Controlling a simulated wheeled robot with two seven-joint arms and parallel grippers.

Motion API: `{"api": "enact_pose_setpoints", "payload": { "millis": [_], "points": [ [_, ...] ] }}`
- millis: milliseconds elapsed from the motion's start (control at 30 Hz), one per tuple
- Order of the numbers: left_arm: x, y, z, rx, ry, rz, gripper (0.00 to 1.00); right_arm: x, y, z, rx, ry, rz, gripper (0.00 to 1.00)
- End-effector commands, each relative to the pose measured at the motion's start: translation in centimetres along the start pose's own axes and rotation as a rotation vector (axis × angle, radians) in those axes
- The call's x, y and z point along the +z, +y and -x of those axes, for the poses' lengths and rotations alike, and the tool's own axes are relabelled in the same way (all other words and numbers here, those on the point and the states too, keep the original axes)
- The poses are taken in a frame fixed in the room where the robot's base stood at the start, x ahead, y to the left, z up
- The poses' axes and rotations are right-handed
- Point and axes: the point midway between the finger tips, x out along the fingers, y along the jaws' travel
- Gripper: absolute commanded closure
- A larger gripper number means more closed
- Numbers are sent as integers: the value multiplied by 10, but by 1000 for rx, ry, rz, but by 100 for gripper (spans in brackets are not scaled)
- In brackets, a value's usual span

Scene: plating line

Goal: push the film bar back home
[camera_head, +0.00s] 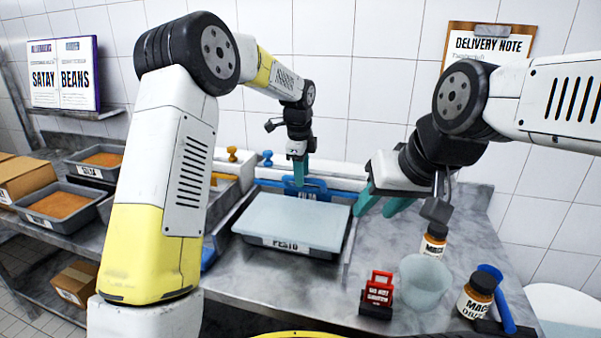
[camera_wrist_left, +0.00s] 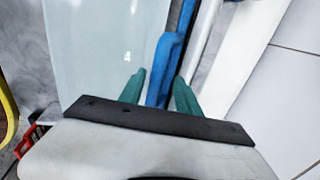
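The film bar (camera_head: 322,194) is blue, with a label and a raised handle. It lies along the back edge of the grey PESTO pan (camera_head: 290,243). A pale film (camera_head: 292,217) covers the pan's top. My left gripper (camera_head: 299,172) points down at the bar's handle from above. The fingers partly hide the handle. My right gripper (camera_head: 384,203) is open and empty, right of the pan.
A red stand (camera_head: 377,295), a clear tub (camera_head: 424,282), two labelled jars (camera_head: 434,240) (camera_head: 475,297) and a blue-handled tool (camera_head: 497,300) stand at the front right. White rails run behind the pan, by the tiled wall. Filled pans (camera_head: 62,205) are at the left.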

Motion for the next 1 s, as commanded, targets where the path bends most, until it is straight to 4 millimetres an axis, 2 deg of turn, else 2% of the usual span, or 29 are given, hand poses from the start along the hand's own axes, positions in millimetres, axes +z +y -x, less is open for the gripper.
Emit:
{"api": "enact_pose_setpoints", "payload": {
  "millis": [500, 1000],
  "points": [
    [0, -2, 71, -3, 0, 0, 60, 0, 0, 0, 0, 0, 0, 60],
    [3, 4, 84, -9, 0, 30, 60, 0, 0, 0, 0, 0, 0, 60]
  ]
}}
